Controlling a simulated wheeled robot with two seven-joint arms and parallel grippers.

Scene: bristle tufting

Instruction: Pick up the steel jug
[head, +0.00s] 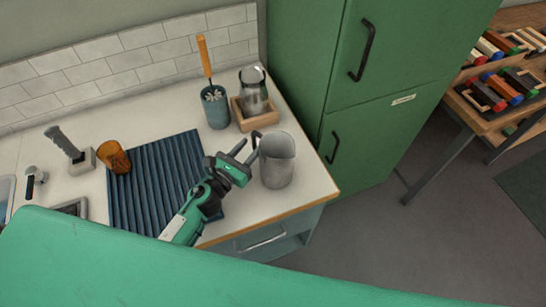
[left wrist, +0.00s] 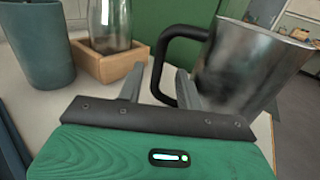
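The steel jug (head: 277,161) is a grey metal vessel with a black handle (left wrist: 164,62). It stands upright near the right front corner of the white counter. My left gripper (head: 248,150) is beside it on its left, with the fingers spread apart. In the left wrist view the steel jug (left wrist: 255,68) fills the right side, and the gripper's two fingers (left wrist: 158,88) point towards the handle. The handle's lower part is near the right finger; I cannot tell whether they touch. Nothing is held between the fingers. My right gripper is not seen.
A blue-grey pot (head: 216,108) holds an orange-handled tool. A glass carafe (head: 252,92) stands in a wooden box (head: 240,122) behind the jug. A dark ribbed mat (head: 150,180) and an amber cup (head: 113,157) lie left. A green cabinet (head: 330,90) stands to the right.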

